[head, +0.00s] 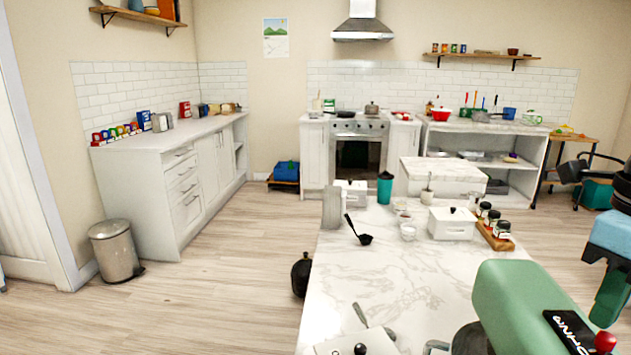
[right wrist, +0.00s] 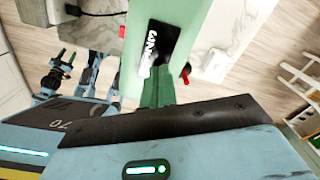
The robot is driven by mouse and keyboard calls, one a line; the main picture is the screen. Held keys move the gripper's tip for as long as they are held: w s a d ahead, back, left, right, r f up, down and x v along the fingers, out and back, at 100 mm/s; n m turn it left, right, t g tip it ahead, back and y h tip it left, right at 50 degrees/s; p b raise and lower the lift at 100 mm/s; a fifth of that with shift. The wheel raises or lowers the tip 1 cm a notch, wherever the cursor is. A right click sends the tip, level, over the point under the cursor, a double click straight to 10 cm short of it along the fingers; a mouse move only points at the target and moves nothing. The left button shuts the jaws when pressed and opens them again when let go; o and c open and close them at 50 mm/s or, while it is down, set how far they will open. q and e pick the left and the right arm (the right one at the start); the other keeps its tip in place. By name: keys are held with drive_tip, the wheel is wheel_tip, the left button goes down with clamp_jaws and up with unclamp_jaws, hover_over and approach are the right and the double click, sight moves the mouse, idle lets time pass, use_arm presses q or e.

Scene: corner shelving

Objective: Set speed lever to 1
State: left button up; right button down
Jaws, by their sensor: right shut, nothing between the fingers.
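The green stand mixer (head: 520,305) stands at the near right end of the marble counter in the head view. It has a black label and a red knob (head: 605,341) on its side. In the right wrist view the mixer (right wrist: 210,50) shows red knobs on both sides, one left (right wrist: 123,59) and one right (right wrist: 186,75). I cannot tell which is the speed lever, nor its setting. My right gripper (head: 603,312) is shut and empty, its green fingers (right wrist: 157,90) pointing at the mixer's labelled side. What seems to be my left gripper (right wrist: 65,62) is small at the left.
The marble counter (head: 385,275) carries a black ladle (head: 360,232), a white box (head: 452,222), spice jars on a wooden tray (head: 495,238) and a teal cup (head: 385,188). Wooden floor (head: 225,270) is open to the left.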

drive_tip(key=shift+s, duration=0.4)
drive_tip(key=shift+r, duration=0.1)
drive_tip(key=shift+r+p, duration=0.85)
drive_tip(key=shift+r, duration=1.6)
use_arm(q)
drive_tip(key=shift+w+r, duration=0.8)
drive_tip(key=shift+r, duration=0.35)
